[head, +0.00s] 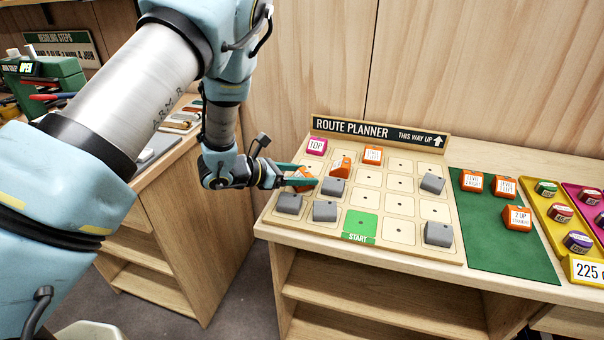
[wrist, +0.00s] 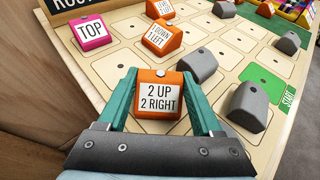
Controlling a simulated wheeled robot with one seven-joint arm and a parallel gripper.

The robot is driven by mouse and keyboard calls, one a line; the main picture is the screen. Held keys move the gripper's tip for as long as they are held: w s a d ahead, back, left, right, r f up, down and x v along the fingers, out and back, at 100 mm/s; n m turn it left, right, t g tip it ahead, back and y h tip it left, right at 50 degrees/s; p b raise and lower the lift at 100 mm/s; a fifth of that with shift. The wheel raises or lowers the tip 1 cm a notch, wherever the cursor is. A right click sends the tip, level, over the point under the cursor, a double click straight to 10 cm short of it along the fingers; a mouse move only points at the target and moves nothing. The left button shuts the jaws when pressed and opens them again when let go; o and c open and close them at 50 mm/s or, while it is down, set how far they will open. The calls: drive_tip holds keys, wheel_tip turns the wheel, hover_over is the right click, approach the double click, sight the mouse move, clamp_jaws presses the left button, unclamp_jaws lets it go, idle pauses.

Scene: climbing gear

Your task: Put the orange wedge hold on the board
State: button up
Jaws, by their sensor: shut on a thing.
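My gripper (head: 303,176) is shut on an orange wedge hold (wrist: 158,97) with a label reading "2 UP 2 RIGHT". The hold also shows in the head view (head: 303,174), partly hidden by the green fingers. It is at the left side of the route planner board (head: 402,209), over the left column below the pink TOP hold (head: 316,146). I cannot tell whether it touches the board. Another orange hold (wrist: 160,36), labelled "1 DOWN 1 LEFT", sits on the board up and to the right of the gripped one. One more orange hold (head: 373,155) sits in the top row.
Several grey holds, such as one (wrist: 196,71) close to my right finger and one (head: 438,233) at the lower right, sit on the board. A green START square (head: 360,223) marks the bottom row. A green mat (head: 500,240) with orange holds lies to the right.

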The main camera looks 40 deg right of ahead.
drive_tip(key=shift+f, duration=0.1)
drive_tip(key=o, duration=1.4)
drive_tip(key=shift+r, duration=0.2)
drive_tip(key=shift+w+a, duration=0.15)
drive_tip(key=shift+a, duration=0.2)
drive_tip(key=b+v, duration=0.3)
drive_tip(key=v, duration=0.8)
drive_tip(key=shift+a+r+b, duration=0.1)
drive_tip(key=shift+r+b, duration=0.1)
drive_tip(key=shift+b, duration=0.2)
